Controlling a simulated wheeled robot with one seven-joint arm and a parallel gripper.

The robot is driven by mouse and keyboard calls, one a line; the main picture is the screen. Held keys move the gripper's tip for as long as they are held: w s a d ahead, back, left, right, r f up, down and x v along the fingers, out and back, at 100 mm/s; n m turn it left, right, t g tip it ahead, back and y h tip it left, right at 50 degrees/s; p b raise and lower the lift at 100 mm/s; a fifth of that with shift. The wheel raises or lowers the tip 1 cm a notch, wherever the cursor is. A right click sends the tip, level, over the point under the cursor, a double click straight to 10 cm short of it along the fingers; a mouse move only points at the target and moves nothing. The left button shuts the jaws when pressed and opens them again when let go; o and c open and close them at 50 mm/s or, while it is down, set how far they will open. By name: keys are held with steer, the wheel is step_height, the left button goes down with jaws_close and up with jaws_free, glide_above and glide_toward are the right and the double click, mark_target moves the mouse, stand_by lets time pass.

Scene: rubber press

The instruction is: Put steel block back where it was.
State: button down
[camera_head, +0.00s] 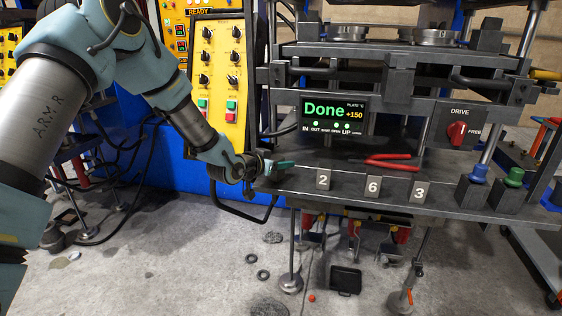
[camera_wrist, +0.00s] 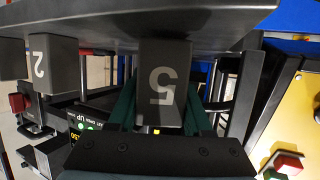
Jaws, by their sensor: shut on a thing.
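My gripper (camera_head: 284,165) is at the left end of the press's dark front bench, to the left of the block marked 2. In the wrist view its two green fingers (camera_wrist: 160,105) are shut on a dark steel block marked 5 (camera_wrist: 163,75), which appears upside down. The block lies close against the bench edge (camera_wrist: 150,15); I cannot tell whether it touches. In the head view I cannot make this block out. Steel blocks marked 2 (camera_head: 323,180), 6 (camera_head: 373,188) and 3 (camera_head: 419,191) stand in a row along the bench front.
Red-handled pliers (camera_head: 390,161) lie on the bench behind the blocks. A red DRIVE knob (camera_head: 457,133) is at the right. Blue (camera_head: 479,172) and green (camera_head: 514,177) knobs stand at the bench's right end. A yellow control panel (camera_head: 218,85) stands behind my arm.

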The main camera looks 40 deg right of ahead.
steer(key=shift+d, duration=0.1)
steer(key=c, duration=0.8)
jaws_free()
steer(key=shift+f, duration=0.25)
steer(key=o, duration=0.5)
steer(key=shift+a+r, duration=0.15)
steer(key=shift+a, duration=0.05)
steer(key=b+v, duration=0.3)
steer(key=v, duration=0.8)
steer(key=shift+s+a+r, duration=0.15)
steer(key=shift+a, duration=0.2)
